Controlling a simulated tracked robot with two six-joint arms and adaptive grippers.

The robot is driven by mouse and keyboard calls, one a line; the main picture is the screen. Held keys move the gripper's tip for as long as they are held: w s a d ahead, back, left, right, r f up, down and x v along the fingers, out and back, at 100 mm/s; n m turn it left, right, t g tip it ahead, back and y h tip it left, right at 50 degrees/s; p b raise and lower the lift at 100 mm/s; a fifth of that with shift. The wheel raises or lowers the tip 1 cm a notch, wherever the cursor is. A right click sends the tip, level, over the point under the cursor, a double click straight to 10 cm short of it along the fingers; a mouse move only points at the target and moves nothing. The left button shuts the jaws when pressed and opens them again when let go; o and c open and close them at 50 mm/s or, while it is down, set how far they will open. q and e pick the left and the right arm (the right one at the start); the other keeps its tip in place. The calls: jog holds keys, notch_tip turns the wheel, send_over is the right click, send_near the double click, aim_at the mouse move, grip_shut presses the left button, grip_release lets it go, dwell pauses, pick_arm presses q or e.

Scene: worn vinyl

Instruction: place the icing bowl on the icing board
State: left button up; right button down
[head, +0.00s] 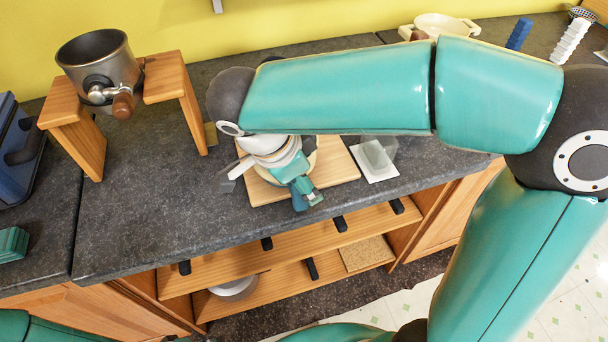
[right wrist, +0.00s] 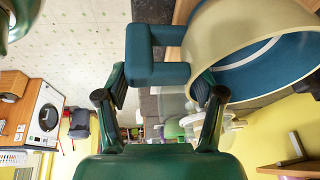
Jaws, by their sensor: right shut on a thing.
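The icing bowl, with a cream rim (right wrist: 213,32) and a blue inside (right wrist: 268,70), fills the upper right of the right wrist view. Its blue handle (right wrist: 157,72) lies between the fingers of my right gripper (right wrist: 160,80), which is shut on it. In the head view my right gripper (head: 303,187) is over the front left part of the wooden icing board (head: 338,166). The bowl is mostly hidden there by my wrist, with the blue handle (head: 298,201) showing. I cannot tell whether the bowl touches the board. My left gripper is not in view.
A clear block on a white pad (head: 378,165) sits just right of the board. A cream pot (head: 440,25) stands at the back.

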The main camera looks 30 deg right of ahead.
jog(key=shift+f, duration=0.1)
jog(key=shift+c, duration=0.7)
grip_release()
jog(key=p+v, duration=0.1)
jog(key=v, duration=1.1)
jog(key=shift+s, duration=0.1)
